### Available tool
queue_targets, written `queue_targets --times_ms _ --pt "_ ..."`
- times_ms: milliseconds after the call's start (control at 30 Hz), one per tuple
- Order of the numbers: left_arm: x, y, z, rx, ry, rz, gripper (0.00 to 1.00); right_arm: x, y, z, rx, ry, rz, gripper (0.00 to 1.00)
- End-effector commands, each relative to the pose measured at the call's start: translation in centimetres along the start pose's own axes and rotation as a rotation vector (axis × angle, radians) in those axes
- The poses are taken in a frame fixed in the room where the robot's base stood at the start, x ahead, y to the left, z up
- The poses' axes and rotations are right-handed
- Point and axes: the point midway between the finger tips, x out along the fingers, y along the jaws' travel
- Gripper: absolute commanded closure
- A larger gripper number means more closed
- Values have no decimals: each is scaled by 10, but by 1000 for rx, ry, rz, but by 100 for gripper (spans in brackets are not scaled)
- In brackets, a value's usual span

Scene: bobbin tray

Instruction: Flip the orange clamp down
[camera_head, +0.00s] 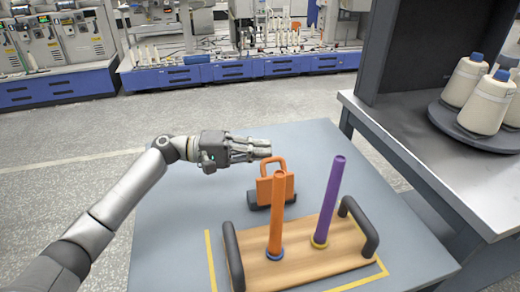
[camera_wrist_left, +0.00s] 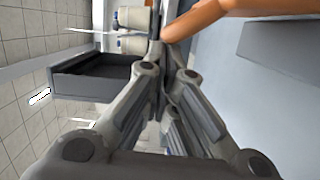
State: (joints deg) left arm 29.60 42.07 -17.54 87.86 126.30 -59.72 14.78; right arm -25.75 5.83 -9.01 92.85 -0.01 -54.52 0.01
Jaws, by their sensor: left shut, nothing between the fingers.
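The orange clamp (camera_head: 264,188) stands upright on a dark base (camera_head: 252,198) behind the wooden tray, its looped handle at the top. An orange post in front hides part of it. My left gripper (camera_head: 266,147) is shut and empty, reaching in from the left, with its fingertips at or just behind the top of the handle; I cannot tell whether they touch. In the left wrist view, an orange bar (camera_wrist_left: 225,13), apparently the clamp handle, crosses the top right close to the fingertips (camera_wrist_left: 165,45). My right gripper is not in view.
The wooden tray (camera_head: 345,255) has dark handles and carries an orange post (camera_head: 277,215) and a purple post (camera_head: 328,200). The grey table (camera_head: 175,240) is clear on the left. A bench (camera_head: 420,155) with white yarn cones (camera_head: 487,103) stands at the right.

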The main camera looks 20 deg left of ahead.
Motion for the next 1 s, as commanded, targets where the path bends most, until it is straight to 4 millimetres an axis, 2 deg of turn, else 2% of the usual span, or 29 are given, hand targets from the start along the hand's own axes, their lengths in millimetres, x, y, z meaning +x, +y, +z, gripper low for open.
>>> queue_targets --times_ms 367,567,800,1000 --pt "2 5 7 68 -1 -16 100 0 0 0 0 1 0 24" --pt "5 12 19 170 -1 -41 100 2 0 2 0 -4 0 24" --pt "11 22 44 381 -2 -93 100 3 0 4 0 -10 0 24" --pt "17 25 67 568 -2 -141 100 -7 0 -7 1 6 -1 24"
